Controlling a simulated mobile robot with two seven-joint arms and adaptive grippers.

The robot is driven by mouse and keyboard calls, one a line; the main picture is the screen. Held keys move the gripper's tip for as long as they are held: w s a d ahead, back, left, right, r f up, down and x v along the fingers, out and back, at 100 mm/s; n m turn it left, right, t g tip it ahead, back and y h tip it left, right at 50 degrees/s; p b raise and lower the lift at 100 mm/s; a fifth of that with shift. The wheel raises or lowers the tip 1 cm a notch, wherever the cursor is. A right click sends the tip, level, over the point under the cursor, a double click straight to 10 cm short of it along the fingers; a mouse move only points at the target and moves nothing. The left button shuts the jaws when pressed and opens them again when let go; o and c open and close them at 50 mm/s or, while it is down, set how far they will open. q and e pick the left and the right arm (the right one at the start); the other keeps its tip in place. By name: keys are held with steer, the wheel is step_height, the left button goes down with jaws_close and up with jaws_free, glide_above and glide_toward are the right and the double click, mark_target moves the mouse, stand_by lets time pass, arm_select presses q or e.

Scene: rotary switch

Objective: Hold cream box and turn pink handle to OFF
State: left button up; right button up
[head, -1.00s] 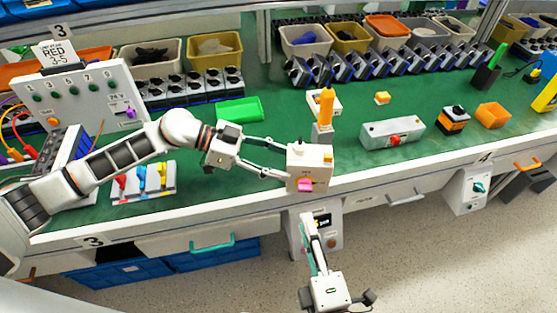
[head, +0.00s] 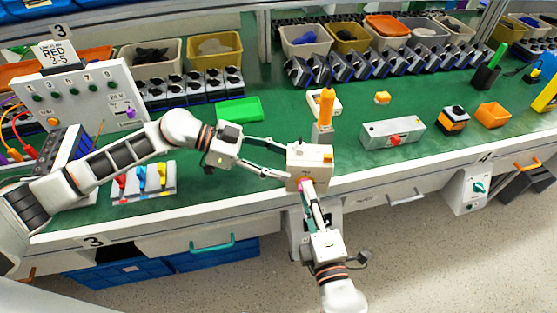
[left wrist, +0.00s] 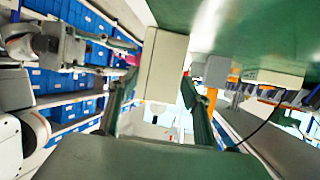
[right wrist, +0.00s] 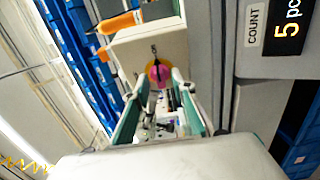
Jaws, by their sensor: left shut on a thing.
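The cream box (head: 318,160) is at the front edge of the green bench in the head view, with a yellow disc and pink handle (right wrist: 159,74) on its front face. My left gripper (head: 284,161) is shut on the cream box from its left side; the left wrist view shows the box (left wrist: 163,68) between its fingers. My right gripper (head: 307,187) is in front of the box. In the right wrist view its fingers (right wrist: 167,84) are apart, with the pink handle between their tips; contact cannot be told. The handle is mostly hidden in the head view.
An orange upright piece (head: 326,104) stands just behind the box. A grey box with a red knob (head: 378,134) sits to the right. A green tray (head: 239,109) lies behind my left arm. Drawers and a teal handle (head: 212,242) are below the bench edge.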

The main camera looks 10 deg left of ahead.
jaws_close()
steer(key=n+h, duration=0.1)
steer(key=n, duration=0.3)
steer(key=n+g, duration=0.1)
steer(key=n, duration=0.3)
steer(key=shift+f+g+h, duration=0.1)
steer(key=shift+g+h, duration=0.2)
steer(key=shift+h, duration=0.1)
steer(key=shift+c, duration=1.9)
jaws_free()
steer(key=shift+s+f+n, duration=0.1)
steer(key=shift+n, duration=0.3)
steer(key=o, duration=0.4)
